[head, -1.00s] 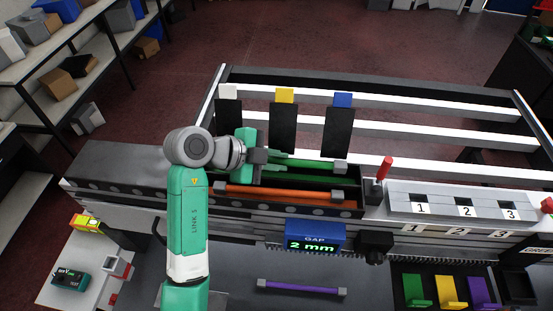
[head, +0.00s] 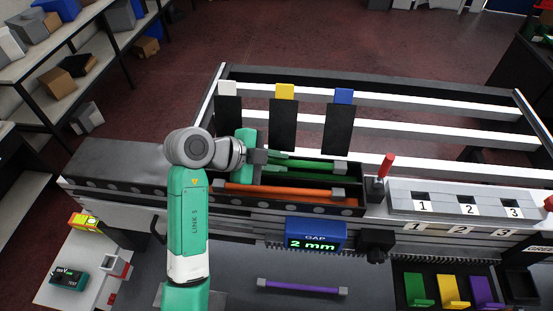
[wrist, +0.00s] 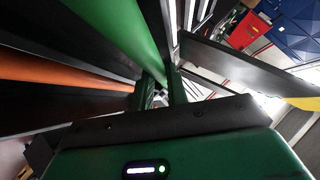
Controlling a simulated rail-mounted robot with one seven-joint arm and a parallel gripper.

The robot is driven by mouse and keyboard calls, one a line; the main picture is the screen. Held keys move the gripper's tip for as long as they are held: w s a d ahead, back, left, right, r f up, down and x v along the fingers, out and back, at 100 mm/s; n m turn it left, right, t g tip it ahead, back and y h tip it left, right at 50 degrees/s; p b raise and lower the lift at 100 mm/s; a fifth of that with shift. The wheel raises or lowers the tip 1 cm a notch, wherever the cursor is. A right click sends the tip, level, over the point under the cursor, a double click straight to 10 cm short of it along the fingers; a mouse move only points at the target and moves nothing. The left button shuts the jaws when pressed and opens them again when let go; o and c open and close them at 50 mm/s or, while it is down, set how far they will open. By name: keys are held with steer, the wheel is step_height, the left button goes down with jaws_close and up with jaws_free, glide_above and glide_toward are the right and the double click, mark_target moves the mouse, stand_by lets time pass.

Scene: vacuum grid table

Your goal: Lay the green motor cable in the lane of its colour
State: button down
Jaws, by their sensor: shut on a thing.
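The green motor cable (head: 315,165) has a grey end block at its right and lies along the back of the dark lane tray (head: 345,211). A darker green lane strip (head: 320,177) shows just in front of it. My gripper (head: 276,159) is shut on the cable near its left part, which the gripper and wrist hide. In the wrist view the cable (wrist: 125,28) runs towards my fingers (wrist: 165,88). Whether the cable touches the lane floor, I cannot tell.
An orange cable (head: 285,192) lies in the front lane of the tray. A purple cable (head: 300,287) lies on the front surface. White, yellow and blue tabs on black plates (head: 283,125) stand behind the tray. A red lever (head: 386,165) stands to its right.

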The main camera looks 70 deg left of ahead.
steer(key=shift+f+b, duration=0.5)
steer(key=shift+f, duration=0.2)
steer(key=c, duration=1.3)
jaws_free()
steer(key=shift+w+a, duration=0.1)
steer(key=shift+a, duration=0.05)
steer(key=v, duration=0.8)
steer(key=shift+r+b, duration=0.1)
steer(key=shift+b, duration=0.25)
steer(key=shift+w, duration=0.15)
